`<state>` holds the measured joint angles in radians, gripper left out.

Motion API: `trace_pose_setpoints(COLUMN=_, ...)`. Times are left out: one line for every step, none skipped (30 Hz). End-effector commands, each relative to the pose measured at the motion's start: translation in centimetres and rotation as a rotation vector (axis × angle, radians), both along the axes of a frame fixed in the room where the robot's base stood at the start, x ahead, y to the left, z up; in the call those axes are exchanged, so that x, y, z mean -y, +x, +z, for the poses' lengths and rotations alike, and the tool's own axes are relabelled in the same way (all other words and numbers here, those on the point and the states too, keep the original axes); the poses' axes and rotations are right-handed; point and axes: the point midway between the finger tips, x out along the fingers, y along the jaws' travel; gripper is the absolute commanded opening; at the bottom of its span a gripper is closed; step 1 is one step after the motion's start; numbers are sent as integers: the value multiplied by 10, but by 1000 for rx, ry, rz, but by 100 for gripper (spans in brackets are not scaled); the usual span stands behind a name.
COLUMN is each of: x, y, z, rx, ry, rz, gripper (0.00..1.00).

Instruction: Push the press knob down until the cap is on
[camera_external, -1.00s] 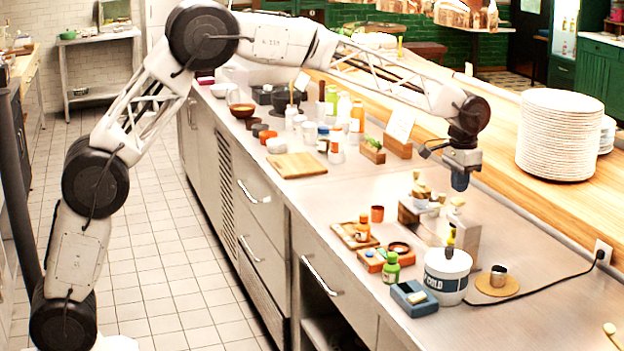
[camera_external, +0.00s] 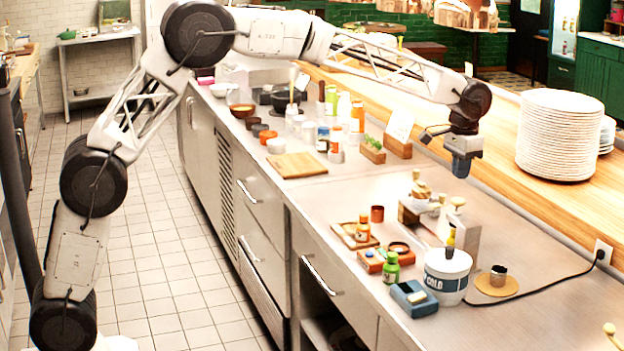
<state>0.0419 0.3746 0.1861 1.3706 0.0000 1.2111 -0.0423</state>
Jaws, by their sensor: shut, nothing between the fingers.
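My gripper (camera_external: 461,172) points down above the back of the steel counter, shut and empty, touching nothing. Below it is a cluster with a brown block and brass-coloured tops (camera_external: 420,192), and a grey metal box with a pale knob-like top (camera_external: 457,201). I cannot tell for sure which part is the press knob. An orange bottle with a white label (camera_external: 362,231) stands on a small wooden tray (camera_external: 345,234). A green bottle (camera_external: 391,268) stands in front of an orange block with a dark ring (camera_external: 400,249). Whether any cap is seated is too small to tell.
A white tub marked COLD (camera_external: 447,277), a blue box (camera_external: 413,299) and a metal cup (camera_external: 498,275) on a round mat stand nearby. A black cable runs to the wall socket. A plate stack (camera_external: 560,135) stands on the wooden ledge. Bare counter lies left of the cluster.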

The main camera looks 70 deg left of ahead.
Motion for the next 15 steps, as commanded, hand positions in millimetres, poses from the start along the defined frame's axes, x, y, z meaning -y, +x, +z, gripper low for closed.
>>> trace_pose_setpoints(x=0, y=0, z=4, rx=1, ry=0, rz=0, gripper=0)
trace_pose_setpoints(x=0, y=0, z=6, rx=2, ry=0, rz=0, gripper=0)
trace_pose_setpoints(x=0, y=0, z=9, rx=2, ry=0, rz=0, gripper=0)
trace_pose_setpoints(x=0, y=0, z=10, rx=2, ry=0, rz=0, gripper=0)
trace_pose_setpoints(x=0, y=0, z=12, rx=2, ry=0, rz=0, gripper=0)
trace_pose_setpoints(x=0, y=0, z=14, rx=1, ry=0, rz=0, gripper=0)
trace_pose_setpoints(x=0, y=0, z=15, rx=1, ry=0, rz=0, gripper=0)
trace_pose_setpoints(x=0, y=0, z=15, rx=1, ry=0, rz=0, gripper=0)
trace_pose_setpoints(x=0, y=0, z=16, rx=1, ry=0, rz=0, gripper=0)
trace_pose_setpoints(x=0, y=0, z=16, rx=1, ry=0, rz=0, gripper=0)
trace_pose_setpoints(x=0, y=0, z=16, rx=1, ry=0, rz=0, gripper=0)
trace_pose_setpoints(x=0, y=0, z=16, rx=1, ry=0, rz=0, gripper=0)
trace_pose_setpoints(x=0, y=0, z=16, rx=1, ry=0, rz=0, gripper=0)
trace_pose_setpoints(x=0, y=0, z=16, rx=1, ry=0, rz=0, gripper=0)
trace_pose_setpoints(x=0, y=0, z=16, rx=1, ry=0, rz=0, gripper=0)
